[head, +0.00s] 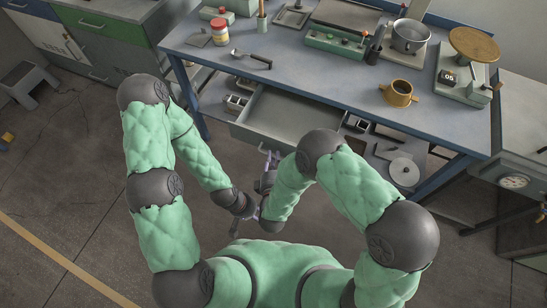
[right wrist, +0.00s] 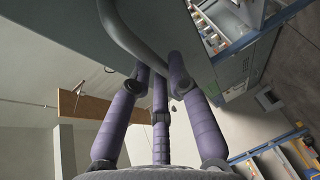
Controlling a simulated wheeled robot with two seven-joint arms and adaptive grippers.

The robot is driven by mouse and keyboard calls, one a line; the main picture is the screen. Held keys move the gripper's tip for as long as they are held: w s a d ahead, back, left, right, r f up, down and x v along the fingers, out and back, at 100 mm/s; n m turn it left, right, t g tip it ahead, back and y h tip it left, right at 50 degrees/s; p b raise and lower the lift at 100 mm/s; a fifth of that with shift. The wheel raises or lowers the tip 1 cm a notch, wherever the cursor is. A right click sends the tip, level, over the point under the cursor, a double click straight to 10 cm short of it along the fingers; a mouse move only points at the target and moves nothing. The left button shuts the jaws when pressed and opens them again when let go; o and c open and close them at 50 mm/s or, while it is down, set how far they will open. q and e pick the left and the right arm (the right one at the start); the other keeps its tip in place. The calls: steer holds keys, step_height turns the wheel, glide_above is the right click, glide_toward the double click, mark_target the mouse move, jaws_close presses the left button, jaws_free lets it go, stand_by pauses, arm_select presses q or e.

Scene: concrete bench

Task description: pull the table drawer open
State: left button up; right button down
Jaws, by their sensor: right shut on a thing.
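The grey table drawer (head: 285,113) stands pulled out from under the blue-framed bench, and its empty inside shows in the head view. My right gripper (head: 270,158) is at the drawer front. In the right wrist view, my right gripper (right wrist: 158,80) has its purple fingers closed around the curved grey drawer handle (right wrist: 128,38), against the grey drawer front (right wrist: 75,25). My left gripper (head: 235,229) hangs low over the floor, apart from the drawer; its fingers are too small and partly hidden to read.
The blue bench top (head: 300,75) holds a steel pot (head: 410,37), a yellow two-handled cup (head: 398,93), a red-lidded jar (head: 219,33) and a scale (head: 465,82). A shelf under it holds loose parts. A grey step stool (head: 28,80) stands at left. The floor between is clear.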

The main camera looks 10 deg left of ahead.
steer(key=shift+f, duration=0.1)
steer(key=c, duration=1.1)
jaws_free()
steer(key=shift+c, duration=0.2)
steer(key=shift+r, duration=0.2)
